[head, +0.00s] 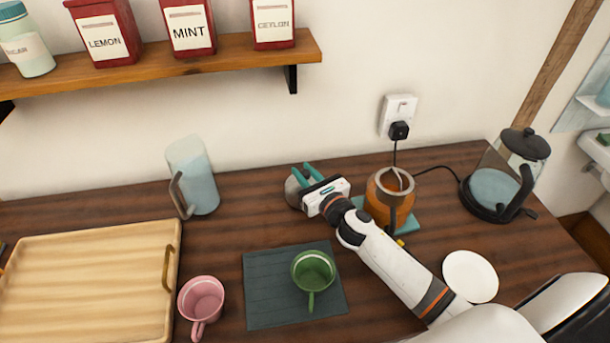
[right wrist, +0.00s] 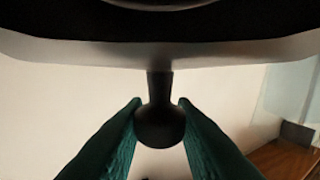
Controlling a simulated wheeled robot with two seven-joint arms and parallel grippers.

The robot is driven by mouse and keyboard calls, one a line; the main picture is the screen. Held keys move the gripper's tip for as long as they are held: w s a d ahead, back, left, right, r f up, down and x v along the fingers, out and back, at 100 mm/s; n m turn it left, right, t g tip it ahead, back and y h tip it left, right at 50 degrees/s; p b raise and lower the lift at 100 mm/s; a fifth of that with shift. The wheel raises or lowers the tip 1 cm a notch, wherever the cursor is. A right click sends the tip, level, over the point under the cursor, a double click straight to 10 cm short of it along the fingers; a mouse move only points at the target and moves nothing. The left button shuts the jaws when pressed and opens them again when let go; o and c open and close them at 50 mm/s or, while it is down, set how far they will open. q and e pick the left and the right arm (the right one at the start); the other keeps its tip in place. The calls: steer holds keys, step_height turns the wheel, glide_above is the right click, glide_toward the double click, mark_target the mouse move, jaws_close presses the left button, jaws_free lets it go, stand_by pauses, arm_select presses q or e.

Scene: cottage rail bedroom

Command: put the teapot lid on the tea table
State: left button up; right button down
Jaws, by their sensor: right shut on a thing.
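My right gripper (head: 304,179) is over the back middle of the dark wood table top (head: 240,233), with its teal fingers shut. In the right wrist view the fingers (right wrist: 159,118) close on the black knob (right wrist: 160,125) of the teapot lid, whose wide body spans the top of that view. In the head view a grey rounded part of the lid (head: 292,192) shows beside the fingers, the rest hidden by the gripper. The orange glass teapot (head: 380,205) stands without a lid on a teal mat, partly behind my right arm. My left gripper is not in view.
A green cup (head: 313,270) stands on a dark mat (head: 266,290), with a pink cup (head: 202,298) to its left. A wooden tray (head: 80,290), a pale blue jug (head: 193,175), a kettle (head: 500,185) and a white saucer (head: 470,276) are around. A shelf (head: 180,62) hangs above.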

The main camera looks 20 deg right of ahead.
steer(key=c, duration=1.6)
jaws_free()
steer(key=shift+f, duration=0.15)
steer(key=o, duration=0.4)
steer(key=shift+r, duration=0.25)
steer(key=s, duration=0.3)
steer(key=s+d+b, duration=0.1)
steer(key=s, duration=0.3)
steer(key=s+b, duration=0.1)
steer(key=s, duration=0.2)
steer(key=shift+s+d+f, duration=0.2)
steer(key=shift+s+d, duration=0.1)
steer(key=shift+s+r, duration=0.15)
steer(key=shift+s, duration=0.5)
steer(key=shift+d, duration=0.1)
